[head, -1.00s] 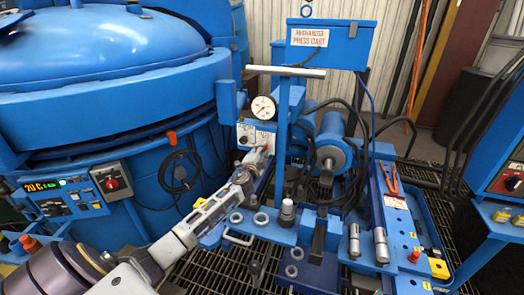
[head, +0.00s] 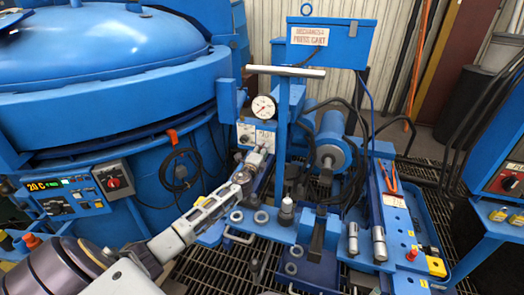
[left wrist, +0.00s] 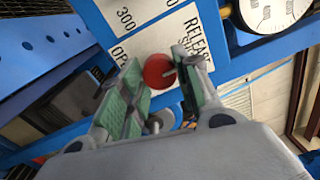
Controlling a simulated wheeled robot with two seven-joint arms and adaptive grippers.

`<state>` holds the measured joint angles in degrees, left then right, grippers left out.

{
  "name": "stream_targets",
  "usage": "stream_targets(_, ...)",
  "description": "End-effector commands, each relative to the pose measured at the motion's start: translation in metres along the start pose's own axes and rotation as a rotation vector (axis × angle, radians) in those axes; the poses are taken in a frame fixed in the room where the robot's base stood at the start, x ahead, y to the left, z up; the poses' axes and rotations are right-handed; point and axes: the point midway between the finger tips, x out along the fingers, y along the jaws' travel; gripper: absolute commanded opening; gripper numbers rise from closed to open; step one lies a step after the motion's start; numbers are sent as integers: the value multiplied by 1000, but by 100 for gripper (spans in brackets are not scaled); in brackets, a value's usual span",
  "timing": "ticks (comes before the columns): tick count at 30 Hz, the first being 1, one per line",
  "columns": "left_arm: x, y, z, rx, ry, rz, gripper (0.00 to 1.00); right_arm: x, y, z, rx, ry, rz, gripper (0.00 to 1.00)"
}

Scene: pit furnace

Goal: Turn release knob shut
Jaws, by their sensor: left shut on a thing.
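The release knob (left wrist: 158,71) is a round red knob on a white label plate (left wrist: 122,14), with "RELEASE", "OP" and "300" partly readable. In the left wrist view my left gripper (left wrist: 160,72) has its green-padded fingers on either side of the knob, shut on it. In the head view my left gripper (head: 258,152) reaches the same plate (head: 246,134), below the white dial gauge (head: 264,108). The knob is hidden there by the gripper. My right gripper is not in view.
A blue press post with a silver crossbar (head: 285,72) stands just right of my left gripper. The large blue furnace (head: 100,60) is at the left. A bench with rings and metal cylinders (head: 379,244) lies in front. A black cable (head: 180,170) hangs on the furnace wall.

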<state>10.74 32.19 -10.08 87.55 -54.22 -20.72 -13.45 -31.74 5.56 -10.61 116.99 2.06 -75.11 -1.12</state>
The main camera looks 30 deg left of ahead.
Motion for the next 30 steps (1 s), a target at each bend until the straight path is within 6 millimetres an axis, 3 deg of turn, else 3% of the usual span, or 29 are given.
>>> stream_targets(8, -1, 2, -2, 0, 4, 2, 9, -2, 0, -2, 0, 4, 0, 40)
stream_targets(9, -1, 2, -2, 0, 4, 2, 36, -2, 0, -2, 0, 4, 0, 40)
stream_targets(13, -1, 2, -2, 0, 3, 2, 53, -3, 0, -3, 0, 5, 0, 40)
stream_targets(30, -5, 1, 0, 0, 1, 1, 54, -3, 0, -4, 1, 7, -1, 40)
